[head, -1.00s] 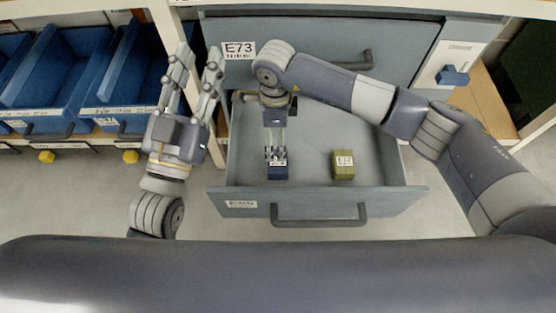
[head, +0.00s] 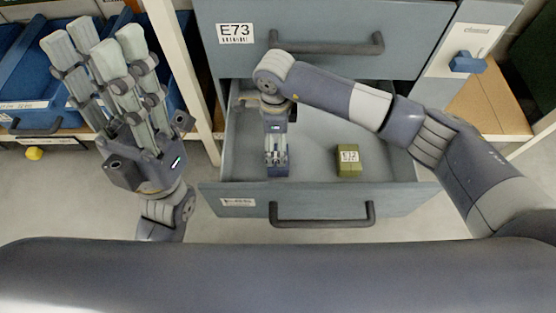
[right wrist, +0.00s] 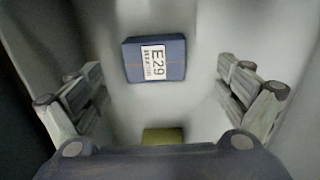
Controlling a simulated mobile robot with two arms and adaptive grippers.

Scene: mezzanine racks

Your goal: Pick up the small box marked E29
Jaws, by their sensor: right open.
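The small blue box marked E29 (right wrist: 155,60) lies in the open drawer, its white label facing up in the right wrist view. In the head view the blue box (head: 277,171) is mostly hidden under my right gripper (head: 277,158). My right gripper is open and points down over the box. In the right wrist view its fingers stand wide apart, one on each side, with the box between and beyond them, not touching it. My left gripper (head: 97,55) is raised left of the drawer, fingers spread and empty.
An olive-green box (head: 348,161) marked E12 lies to the right in the same drawer (head: 235,202). The closed drawer above (head: 325,20) is marked E73. Blue bins (head: 40,75) stand on a rack at left, behind my left gripper. A white rack post (head: 178,75) stands between.

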